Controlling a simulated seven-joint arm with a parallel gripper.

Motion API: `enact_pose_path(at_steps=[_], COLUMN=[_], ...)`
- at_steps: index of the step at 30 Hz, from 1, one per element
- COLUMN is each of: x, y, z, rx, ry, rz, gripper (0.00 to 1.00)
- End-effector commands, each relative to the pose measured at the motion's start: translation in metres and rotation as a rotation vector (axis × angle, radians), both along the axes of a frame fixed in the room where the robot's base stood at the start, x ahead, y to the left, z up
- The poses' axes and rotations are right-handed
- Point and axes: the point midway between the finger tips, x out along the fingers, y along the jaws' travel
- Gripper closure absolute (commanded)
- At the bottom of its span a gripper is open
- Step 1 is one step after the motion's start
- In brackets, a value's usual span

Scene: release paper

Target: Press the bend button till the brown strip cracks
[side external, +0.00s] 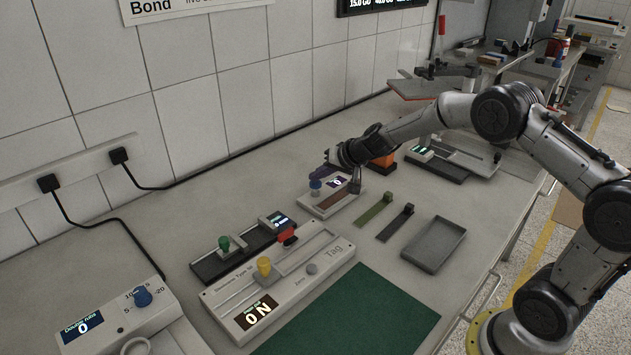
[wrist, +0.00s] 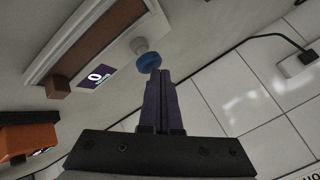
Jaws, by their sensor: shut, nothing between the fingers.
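The brown strip (wrist: 95,38) lies along the device and looks whole in the part I see. My gripper (side external: 326,170) is shut and empty. In the wrist view its purple fingertips (wrist: 160,72) overlap the edge of the blue button; I cannot tell whether they touch it. My wrist hides part of the device in the side view.
Green (side external: 374,211) and dark (side external: 396,222) strips and a grey tray (side external: 434,245) lie to the right. An orange device (side external: 383,162) stands close behind my gripper. The tiled wall is behind.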

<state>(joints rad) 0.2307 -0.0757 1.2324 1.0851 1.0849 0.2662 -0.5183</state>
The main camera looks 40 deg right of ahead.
Motion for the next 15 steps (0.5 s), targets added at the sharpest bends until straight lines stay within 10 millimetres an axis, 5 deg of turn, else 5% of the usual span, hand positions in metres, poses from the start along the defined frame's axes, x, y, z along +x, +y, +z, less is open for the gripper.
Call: enact_pose_path(at_steps=[15], x=[-0.0006], y=[0.0003], z=[-0.0074], rx=[0.0], ry=[0.004], rz=[0.001], gripper=[1.0])
